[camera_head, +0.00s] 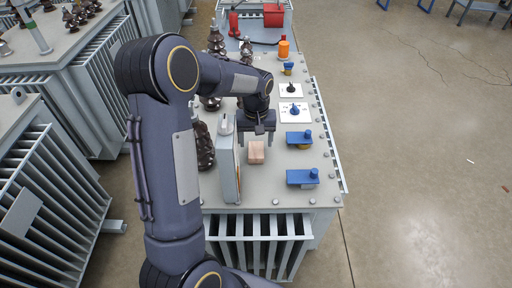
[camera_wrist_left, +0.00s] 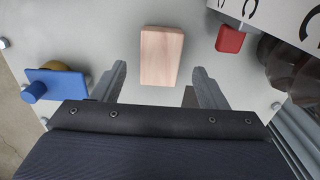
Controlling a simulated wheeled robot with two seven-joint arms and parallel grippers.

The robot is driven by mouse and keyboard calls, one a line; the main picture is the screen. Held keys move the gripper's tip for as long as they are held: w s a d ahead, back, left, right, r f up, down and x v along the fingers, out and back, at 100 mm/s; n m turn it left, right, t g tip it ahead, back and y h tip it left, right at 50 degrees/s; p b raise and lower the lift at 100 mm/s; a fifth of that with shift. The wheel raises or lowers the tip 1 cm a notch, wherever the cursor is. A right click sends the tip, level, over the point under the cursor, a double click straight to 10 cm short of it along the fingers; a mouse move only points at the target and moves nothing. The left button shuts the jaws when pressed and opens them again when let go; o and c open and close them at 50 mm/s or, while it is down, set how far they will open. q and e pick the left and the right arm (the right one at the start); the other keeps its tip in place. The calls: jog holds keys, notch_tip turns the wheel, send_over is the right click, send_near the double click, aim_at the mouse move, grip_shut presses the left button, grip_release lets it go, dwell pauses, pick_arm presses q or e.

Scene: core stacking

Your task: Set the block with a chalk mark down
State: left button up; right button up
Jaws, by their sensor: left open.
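A light wooden block (camera_head: 256,152) with a pinkish tone rests on the grey top plate (camera_head: 265,187) of the transformer-like unit. It also shows in the left wrist view (camera_wrist_left: 161,56), lying flat, with visible wood grain. I cannot make out a chalk mark on it. My left gripper (camera_head: 257,138) is open and empty, just behind the block in the head view. In the left wrist view, its two fingers (camera_wrist_left: 159,72) stand apart on either side of the block's near end, with gaps to it. My right gripper is not in view.
A grey upright box (camera_head: 229,168) stands left of the block, beside brown insulators (camera_head: 204,145). Blue-handled valves (camera_head: 299,137) and dial plates line the right side. A red piece (camera_wrist_left: 230,38) shows in the left wrist view. Bare plate lies in front of the block.

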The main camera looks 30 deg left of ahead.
aim_at(256, 152)
pick_arm(q)
jog(key=shift+o, duration=0.4)
notch_tip(256, 152, up, 7)
jog(key=shift+r, duration=0.15)
jog(key=f, duration=0.3)
jog(key=shift+s+d+f, duration=0.1)
jog(key=shift+s+f, duration=0.05)
jog(key=shift+s, duration=0.1)
jog(key=f, duration=0.7)
jog(key=shift+s+d+f+p, duration=0.2)
jog(key=shift+s+f+p, duration=0.05)
jog(key=shift+p, duration=0.1)
jog(key=c, duration=1.2)
jog(key=shift+r, duration=0.15)
